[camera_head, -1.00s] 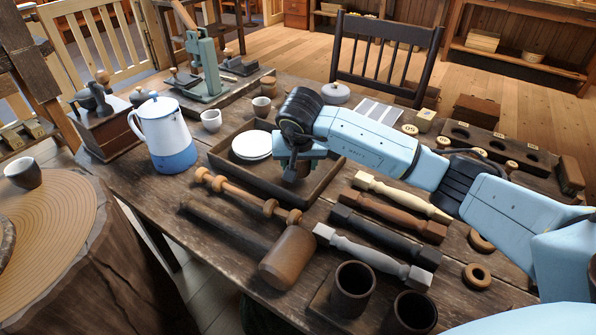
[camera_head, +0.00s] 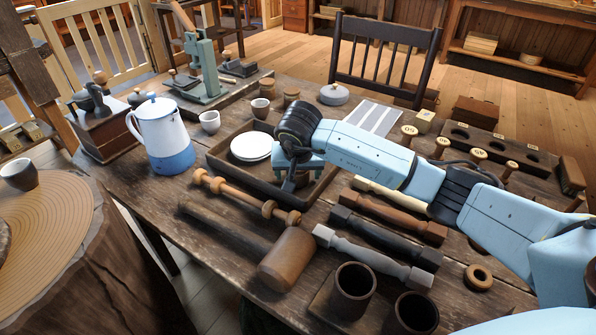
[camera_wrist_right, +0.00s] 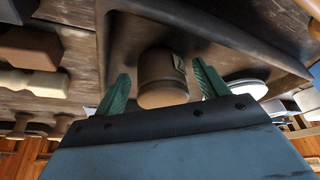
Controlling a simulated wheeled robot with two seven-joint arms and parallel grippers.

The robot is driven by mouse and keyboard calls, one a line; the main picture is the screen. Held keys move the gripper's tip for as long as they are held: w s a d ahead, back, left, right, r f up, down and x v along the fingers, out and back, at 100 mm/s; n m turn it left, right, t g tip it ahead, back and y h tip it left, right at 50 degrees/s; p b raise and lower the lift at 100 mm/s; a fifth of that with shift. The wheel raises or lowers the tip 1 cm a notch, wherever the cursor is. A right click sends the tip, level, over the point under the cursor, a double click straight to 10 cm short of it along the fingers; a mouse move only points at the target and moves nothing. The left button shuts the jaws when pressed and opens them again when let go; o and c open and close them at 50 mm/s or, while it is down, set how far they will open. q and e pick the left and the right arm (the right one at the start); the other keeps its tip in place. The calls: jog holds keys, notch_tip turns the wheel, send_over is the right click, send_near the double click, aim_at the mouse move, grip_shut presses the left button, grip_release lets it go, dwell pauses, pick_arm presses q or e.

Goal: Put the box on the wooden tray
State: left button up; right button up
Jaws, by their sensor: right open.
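The wooden tray (camera_head: 327,186) is dark, shallow and rimmed, in the middle of the table. A round brown wooden box (camera_wrist_right: 160,88) with a small pale label stands upright inside the tray in the right wrist view. My right gripper (camera_head: 296,174) is over the right part of the tray and hides most of the box in the head view. In the right wrist view its green fingers (camera_wrist_right: 160,73) are apart on either side of the box, with gaps showing. My left gripper is not in view.
White plates (camera_head: 251,147) lie in the tray's left part. A white-and-blue pot (camera_head: 165,135) and cups (camera_head: 210,121) stand to the left. A mallet (camera_head: 287,258), turned spindles (camera_head: 375,257) and dark cups (camera_head: 353,289) lie in front. A spool rack (camera_head: 500,146) is at right.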

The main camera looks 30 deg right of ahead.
jog(key=shift+r, duration=0.1)
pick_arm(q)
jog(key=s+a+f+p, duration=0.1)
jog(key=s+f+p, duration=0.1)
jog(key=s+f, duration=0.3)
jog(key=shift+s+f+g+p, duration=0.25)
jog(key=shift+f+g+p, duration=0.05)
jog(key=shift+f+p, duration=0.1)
pick_arm(e)
jog(key=v, duration=1.2)
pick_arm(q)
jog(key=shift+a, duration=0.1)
pick_arm(e)
jog(key=shift+w+r, duration=0.1)
